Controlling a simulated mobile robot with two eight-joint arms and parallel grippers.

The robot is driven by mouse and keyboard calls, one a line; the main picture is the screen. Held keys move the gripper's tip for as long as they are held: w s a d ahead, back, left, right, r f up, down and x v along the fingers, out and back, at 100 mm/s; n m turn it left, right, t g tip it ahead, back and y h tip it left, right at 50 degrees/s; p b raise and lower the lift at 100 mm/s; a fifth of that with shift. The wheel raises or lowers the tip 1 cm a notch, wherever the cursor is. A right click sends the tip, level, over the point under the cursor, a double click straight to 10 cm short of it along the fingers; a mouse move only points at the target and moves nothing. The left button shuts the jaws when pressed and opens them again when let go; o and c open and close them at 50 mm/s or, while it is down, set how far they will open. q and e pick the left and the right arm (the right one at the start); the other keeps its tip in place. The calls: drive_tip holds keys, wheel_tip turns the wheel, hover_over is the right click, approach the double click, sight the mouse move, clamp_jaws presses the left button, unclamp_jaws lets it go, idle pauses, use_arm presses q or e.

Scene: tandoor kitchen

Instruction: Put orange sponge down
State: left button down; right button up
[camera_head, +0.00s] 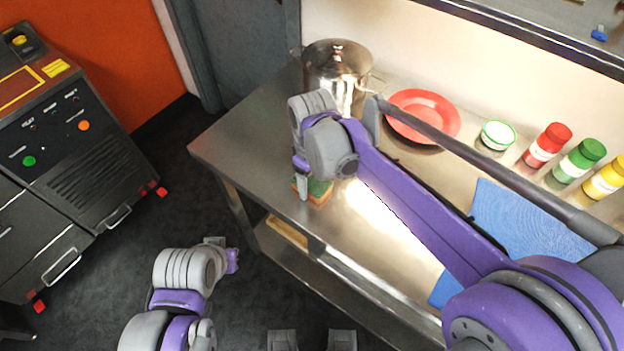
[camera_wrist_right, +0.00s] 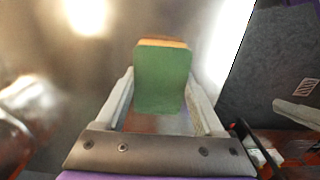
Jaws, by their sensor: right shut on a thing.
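The orange sponge (camera_head: 317,190) has a green side and is at the front edge area of the steel table (camera_head: 240,150). My right gripper (camera_head: 303,186) is shut on it, with the arm reaching in from the right. In the right wrist view the sponge (camera_wrist_right: 162,78) stands between the two fingers (camera_wrist_right: 162,112), its green face toward the camera and a thin orange strip at its top. I cannot tell whether the sponge touches the table top. My left gripper (camera_head: 228,258) is low over the floor at the left, and its fingers are too unclear to judge.
A steel pot (camera_head: 338,68) stands behind the right gripper. A red plate (camera_head: 423,116), a green-rimmed bowl (camera_head: 497,136) and red, green and yellow bottles (camera_head: 575,163) line the back. A blue cloth or board (camera_head: 525,225) lies right. Bare table top shows left of the sponge.

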sight(312, 181)
drive_tip(key=o, duration=1.5)
drive_tip(key=shift+f, duration=0.15)
drive_tip(key=shift+c, duration=0.2)
drive_tip(key=shift+r, duration=0.4)
wheel_tip(312, 181, up, 12)
drive_tip(key=p, duration=0.1)
drive_tip(key=shift+f, duration=0.2)
